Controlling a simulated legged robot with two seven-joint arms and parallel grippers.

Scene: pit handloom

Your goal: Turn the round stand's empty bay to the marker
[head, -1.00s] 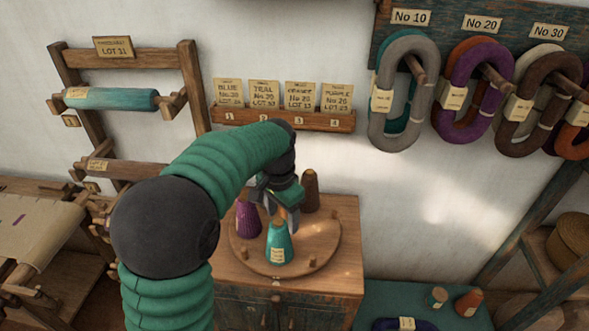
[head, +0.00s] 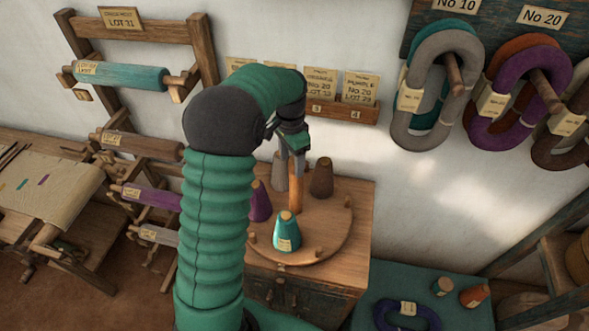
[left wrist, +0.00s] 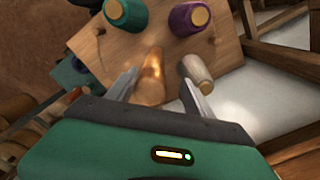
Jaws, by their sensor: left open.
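The round wooden stand (head: 325,235) sits on a cabinet top, with short pegs around its rim. It bears a teal cone (head: 286,234) at the front, a purple cone (head: 260,204) at left, a grey cone (head: 280,178) behind and a brown cone (head: 321,180) at back right. The front right of the stand holds no cone. An orange-brown upright post (head: 296,194) rises near its middle. My left gripper (head: 291,160) is open and points down over the post. In the left wrist view the post (left wrist: 152,78) shows between the fingers. I cannot make out the marker clearly.
A card rack (head: 345,112) is on the wall behind the cabinet. Yarn hanks (head: 432,90) hang at upper right. A teal-topped table (head: 375,285) stands at right with a dark hank and two small cones. A loom frame (head: 205,50) is at left.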

